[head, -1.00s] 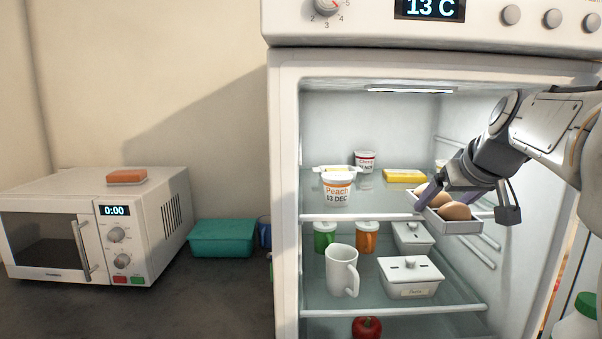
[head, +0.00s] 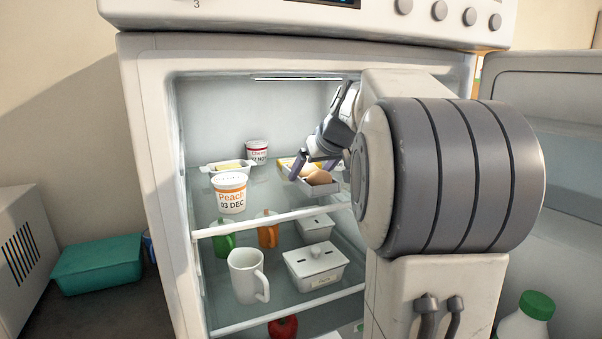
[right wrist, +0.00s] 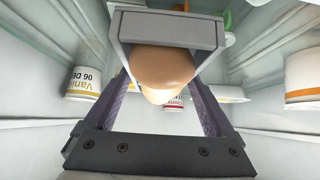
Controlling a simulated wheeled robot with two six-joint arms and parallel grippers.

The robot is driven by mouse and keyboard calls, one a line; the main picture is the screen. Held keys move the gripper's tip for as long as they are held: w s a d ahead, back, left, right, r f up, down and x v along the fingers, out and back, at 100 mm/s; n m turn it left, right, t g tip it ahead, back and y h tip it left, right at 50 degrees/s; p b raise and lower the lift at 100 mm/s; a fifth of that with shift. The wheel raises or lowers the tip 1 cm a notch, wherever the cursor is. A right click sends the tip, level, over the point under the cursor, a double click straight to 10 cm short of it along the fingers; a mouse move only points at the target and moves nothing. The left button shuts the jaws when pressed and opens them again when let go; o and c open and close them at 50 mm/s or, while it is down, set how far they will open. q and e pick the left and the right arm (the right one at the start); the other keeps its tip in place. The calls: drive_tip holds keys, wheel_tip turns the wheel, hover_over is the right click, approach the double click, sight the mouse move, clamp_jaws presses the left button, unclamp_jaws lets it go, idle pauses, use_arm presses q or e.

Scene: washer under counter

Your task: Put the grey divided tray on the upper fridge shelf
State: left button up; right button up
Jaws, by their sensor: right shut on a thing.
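The grey divided tray (head: 322,188) holds brown eggs (head: 319,177). My right gripper (head: 312,168) is shut on it, inside the fridge over the front right part of the upper glass shelf (head: 275,199). I cannot tell whether the tray touches the shelf. In the right wrist view the tray (right wrist: 168,27) and an egg (right wrist: 162,68) sit between the two fingers; the tray's far side is hidden. My arm covers the shelf's right end in the head view. My left gripper is not in view.
On the upper shelf stand a Peach pot (head: 229,195), a Cherry pot (head: 256,150), a butter dish (head: 228,167) and a yellow block (head: 291,163). A Vanilla pot (right wrist: 84,82) shows in the wrist view. A mug (head: 245,275) and lidded box (head: 314,266) stand below.

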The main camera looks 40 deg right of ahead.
drive_tip(key=shift+w+d+f+b, duration=0.15)
drive_tip(key=shift+f+b, duration=0.4)
drive_tip(key=shift+f, duration=0.15)
drive_tip(key=shift+f+b, duration=0.2)
drive_tip(key=shift+b, duration=0.1)
drive_tip(key=o, duration=1.2)
